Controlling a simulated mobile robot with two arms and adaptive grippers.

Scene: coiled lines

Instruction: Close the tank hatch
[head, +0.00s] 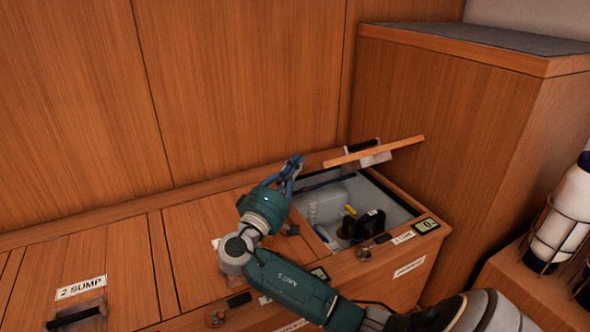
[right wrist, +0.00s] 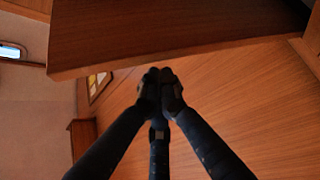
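The open hatch lid (head: 375,150) is a thin wooden panel seen nearly edge-on, raised above its opening in the bench at the right of the head view. The opening (head: 400,205) shows a pale interior with a black fitting (head: 369,224) and a yellow item (head: 350,211). My right gripper (head: 295,163) is left of the lid, apart from it in the head view. In the right wrist view its fingers (right wrist: 162,84) meet at the tips with nothing visible between them. A dark wooden panel (right wrist: 170,38), apparently the lid, spans the top there. My left gripper is not in view.
A tall wooden cabinet (head: 440,110) stands right behind the opening. A panelled wall (head: 230,90) runs behind the bench. A closed hatch labelled "2 SUMP" (head: 82,287) is at left. White bottles (head: 563,213) in a wire rack stand at far right.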

